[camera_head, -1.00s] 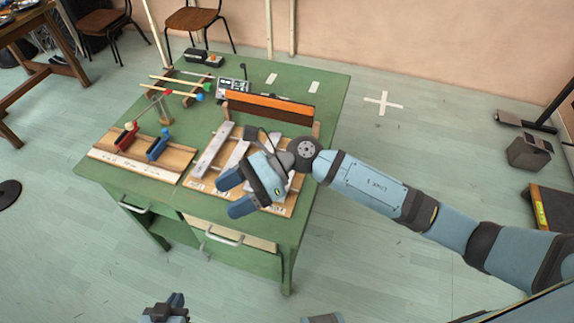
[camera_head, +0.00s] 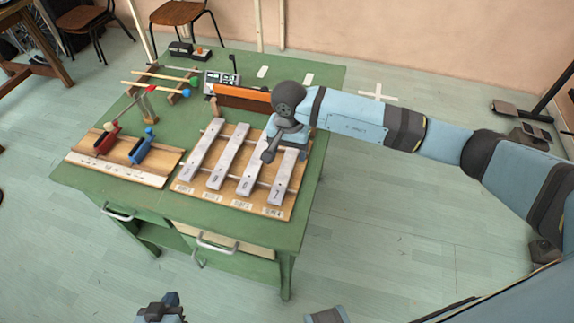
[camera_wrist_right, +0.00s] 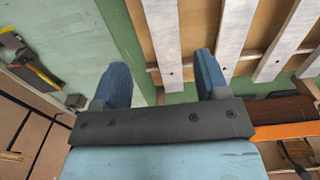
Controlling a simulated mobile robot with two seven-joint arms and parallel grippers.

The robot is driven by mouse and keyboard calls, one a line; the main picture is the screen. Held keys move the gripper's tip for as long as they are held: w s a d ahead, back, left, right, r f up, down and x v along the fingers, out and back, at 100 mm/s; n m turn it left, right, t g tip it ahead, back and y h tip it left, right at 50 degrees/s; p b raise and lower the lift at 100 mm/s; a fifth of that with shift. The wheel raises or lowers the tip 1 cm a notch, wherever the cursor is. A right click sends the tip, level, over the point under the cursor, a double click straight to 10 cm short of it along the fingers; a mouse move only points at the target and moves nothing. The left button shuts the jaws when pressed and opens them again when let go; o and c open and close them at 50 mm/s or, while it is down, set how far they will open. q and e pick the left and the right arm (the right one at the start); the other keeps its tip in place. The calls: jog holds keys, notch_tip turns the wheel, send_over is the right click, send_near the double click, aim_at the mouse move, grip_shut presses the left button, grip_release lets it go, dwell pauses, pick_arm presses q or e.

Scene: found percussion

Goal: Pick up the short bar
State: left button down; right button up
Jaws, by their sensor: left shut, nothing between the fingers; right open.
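Several pale grey bars lie side by side on a wooden board (camera_head: 232,201) on the green table in the head view. The rightmost bar (camera_head: 284,179) looks like the short one, but its far end is hidden under my right gripper (camera_head: 286,143). In the right wrist view this bar (camera_wrist_right: 162,40) is the leftmost. My right gripper (camera_wrist_right: 161,82) is open and empty, with its fingers on either side of that bar's line in the picture. Contact cannot be told. My left gripper (camera_head: 160,307) is shut and empty at the bottom edge of the head view.
The neighbouring bar (camera_head: 255,162) lies close beside. An orange-and-dark block (camera_head: 240,97) stands behind the board. Mallets (camera_head: 160,78) lie at the back.

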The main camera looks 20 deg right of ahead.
aim_at(287, 165)
jog(key=shift+w+f, duration=0.25)
jog(key=shift+f, duration=1.3)
jog(key=shift+w+f, duration=0.2)
jog(key=shift+f, duration=1.35)
jog(key=shift+c, duration=0.5)
jog(key=shift+a, duration=0.1)
jog(key=c, duration=1)
